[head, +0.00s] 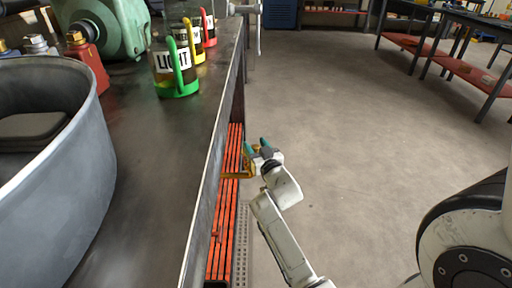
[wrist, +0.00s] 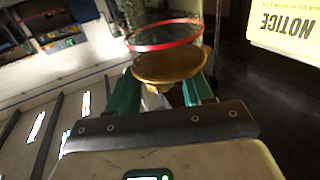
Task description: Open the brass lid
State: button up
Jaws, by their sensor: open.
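The brass lid (wrist: 172,68) shows in the wrist view as a round golden disc just beyond my gripper, below a clear glass vessel with a red rim (wrist: 165,35). My gripper (wrist: 161,88) is open, its teal fingers on either side of the disc's near edge. Whether they touch it, and whether the lid is hinged, I cannot tell. In the head view my gripper (head: 257,146) is beside the bench's front edge. A small brass-coloured piece (head: 238,175) shows just left of it; I cannot tell whether it is the lid.
The dark bench (head: 150,190) holds a large grey round tub (head: 85,170) and jars with green, yellow and red handles, the nearest green (head: 178,88). Orange-red slats (head: 222,235) lie below the bench edge. A yellow notice sign (wrist: 288,25) hangs right. Open floor (head: 350,130) lies right.

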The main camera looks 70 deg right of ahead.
grip_shut()
dwell(0.3)
jog(key=shift+r, duration=0.1)
